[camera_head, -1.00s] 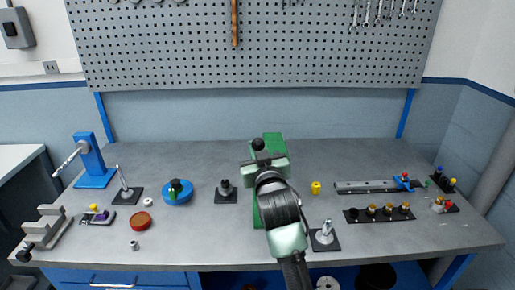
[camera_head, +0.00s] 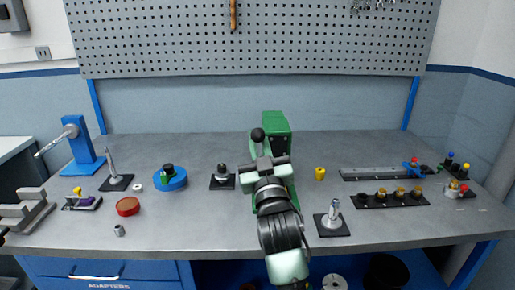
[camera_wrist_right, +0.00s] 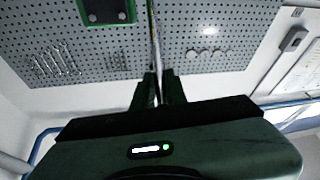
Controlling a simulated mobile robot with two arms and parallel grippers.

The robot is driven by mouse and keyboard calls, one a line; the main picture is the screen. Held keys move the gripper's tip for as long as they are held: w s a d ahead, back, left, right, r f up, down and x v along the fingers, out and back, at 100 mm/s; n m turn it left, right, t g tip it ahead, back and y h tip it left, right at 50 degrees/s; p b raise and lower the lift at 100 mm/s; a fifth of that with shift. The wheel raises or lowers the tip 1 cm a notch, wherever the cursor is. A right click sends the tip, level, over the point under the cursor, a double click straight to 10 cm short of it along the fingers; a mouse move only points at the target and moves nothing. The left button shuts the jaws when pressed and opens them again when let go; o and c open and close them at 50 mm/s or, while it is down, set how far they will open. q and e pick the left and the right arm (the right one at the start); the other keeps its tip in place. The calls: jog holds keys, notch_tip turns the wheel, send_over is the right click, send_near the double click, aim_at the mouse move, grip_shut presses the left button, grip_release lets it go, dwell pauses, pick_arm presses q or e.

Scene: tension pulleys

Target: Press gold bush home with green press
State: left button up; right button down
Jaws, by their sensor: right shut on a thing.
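The green press (camera_head: 276,122) stands at the middle of the bench, its front largely hidden behind my right arm. A dark ball knob (camera_head: 258,134) shows just above my right gripper (camera_head: 266,163) in the head view. In the right wrist view, my right gripper's fingers (camera_wrist_right: 157,90) are shut on a thin metal rod, the press lever (camera_wrist_right: 154,40). Several gold-coloured pieces (camera_head: 400,193) sit on a black strip at the right; I cannot tell whether one is the gold bush. Any bush inside the press is hidden.
A yellow cylinder (camera_head: 320,173) stands right of the press. A black base with a metal post (camera_head: 333,216) is close to my right arm. A black stand (camera_head: 222,178) and a blue round piece (camera_head: 171,179) are to the left. The bench behind them is clear.

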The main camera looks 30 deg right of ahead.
jog(key=shift+f, duration=0.55)
dwell(0.5)
jog(key=c, duration=1.5)
grip_release()
jog(key=shift+w+a+r, duration=0.1)
jog(key=shift+o, duration=0.2)
jog(key=shift+r, duration=0.1)
jog(key=b+v, duration=0.2)
jog(key=v, duration=0.6)
jog(key=shift+r, duration=0.1)
